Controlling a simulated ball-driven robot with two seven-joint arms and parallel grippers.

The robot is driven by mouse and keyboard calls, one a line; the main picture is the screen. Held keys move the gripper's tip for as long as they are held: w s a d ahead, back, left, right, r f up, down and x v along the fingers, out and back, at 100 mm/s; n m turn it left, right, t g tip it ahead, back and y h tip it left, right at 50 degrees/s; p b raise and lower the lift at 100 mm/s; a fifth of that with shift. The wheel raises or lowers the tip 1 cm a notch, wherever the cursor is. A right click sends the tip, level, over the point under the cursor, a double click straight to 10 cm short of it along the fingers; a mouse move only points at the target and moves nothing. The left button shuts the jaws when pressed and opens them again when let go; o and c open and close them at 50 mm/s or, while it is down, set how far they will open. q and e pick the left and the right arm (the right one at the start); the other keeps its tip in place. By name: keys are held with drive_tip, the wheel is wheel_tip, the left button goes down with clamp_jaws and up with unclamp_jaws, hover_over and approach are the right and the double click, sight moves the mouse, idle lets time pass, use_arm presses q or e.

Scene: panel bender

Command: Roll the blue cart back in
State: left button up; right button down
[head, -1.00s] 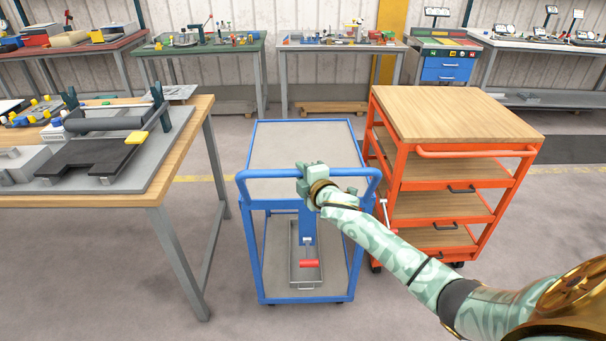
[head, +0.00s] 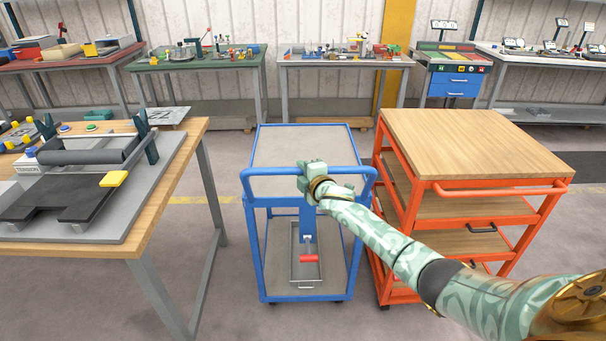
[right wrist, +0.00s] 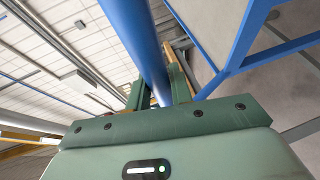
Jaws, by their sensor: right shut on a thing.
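The blue cart (head: 256,297) stands on the floor in the middle of the head view, with a grey top shelf and a grey lower shelf. Its raised blue handle (head: 268,171) runs across the near side. In the right wrist view the blue handle tube (right wrist: 135,40) passes between the gripper's fingers (right wrist: 160,92). My left gripper is not in view.
An orange cart (head: 470,188) with a wooden top stands close on the right. A wooden workbench (head: 172,190) with a bending machine (head: 90,165) stands on the left. Benches (head: 340,62) line the back wall. Open floor lies beyond the blue cart.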

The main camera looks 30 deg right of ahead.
drive_tip(key=shift+w+d, duration=0.25)
drive_tip(key=shift+w, duration=0.15)
drive_tip(key=shift+r, duration=0.1)
drive_tip(key=shift+d+r, duration=0.1)
drive_tip(key=c, duration=1.3)
unclamp_jaws()
drive_tip(key=shift+w, duration=0.1)
drive_tip(key=shift+o, duration=0.2)
drive_tip(key=shift+w+f, duration=0.15)
drive_tip(key=shift+f, duration=0.05)
drive_tip(key=shift+s+r+p, duration=0.2)
drive_tip(key=shift+s+p, duration=0.1)
drive_tip(key=shift+s, duration=0.3)
drive_tip(key=p+v, duration=0.5)
drive_tip(key=v, duration=1)
